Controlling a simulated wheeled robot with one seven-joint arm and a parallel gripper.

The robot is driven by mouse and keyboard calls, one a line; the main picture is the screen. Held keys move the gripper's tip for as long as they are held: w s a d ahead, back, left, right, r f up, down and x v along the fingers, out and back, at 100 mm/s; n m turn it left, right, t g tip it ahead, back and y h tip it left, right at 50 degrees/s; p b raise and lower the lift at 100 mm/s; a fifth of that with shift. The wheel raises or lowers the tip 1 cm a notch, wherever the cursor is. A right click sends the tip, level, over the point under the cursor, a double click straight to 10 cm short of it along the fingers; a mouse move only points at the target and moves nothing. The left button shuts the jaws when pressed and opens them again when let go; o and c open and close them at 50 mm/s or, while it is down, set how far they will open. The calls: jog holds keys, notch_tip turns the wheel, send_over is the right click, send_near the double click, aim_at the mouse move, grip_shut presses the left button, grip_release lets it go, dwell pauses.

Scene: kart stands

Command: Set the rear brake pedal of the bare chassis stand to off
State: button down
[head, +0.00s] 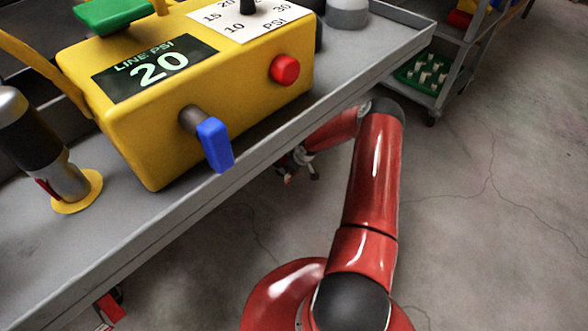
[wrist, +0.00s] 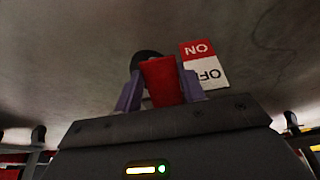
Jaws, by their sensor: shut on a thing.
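The red brake pedal (wrist: 162,82) is in the middle of the wrist view, in front of a dark round part (wrist: 147,56). The purple fingers of my gripper (wrist: 164,92) are on its left and right sides, shut on it. In the head view my gripper (head: 298,172) is small and dark at the bench edge; the pedal cannot be made out there. Which setting the pedal is at I cannot tell.
A grey bench (head: 262,140) carries a yellow box (head: 240,70) marked LINE PSI 20, with a red button (head: 285,69) and a blue lever (head: 215,145). A shelf rack (head: 455,60) stands at the back right. The concrete floor (head: 500,210) at right is clear.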

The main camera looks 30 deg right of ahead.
jog(key=r+g+b, duration=0.1)
jog(key=g+h, duration=0.1)
jog(key=shift+w+r+g+b, duration=0.15)
jog(key=shift+r+g+b, duration=0.2)
jog(key=shift+g+b, duration=0.05)
jog(key=shift+r+g, duration=0.45)
jog(key=shift+g, duration=0.05)
jog(key=c, duration=0.8)
grip_release()
jog(key=shift+c, duration=0.2)
notch_tip(320, 180, up, 8)
jog(key=shift+f, duration=0.15)
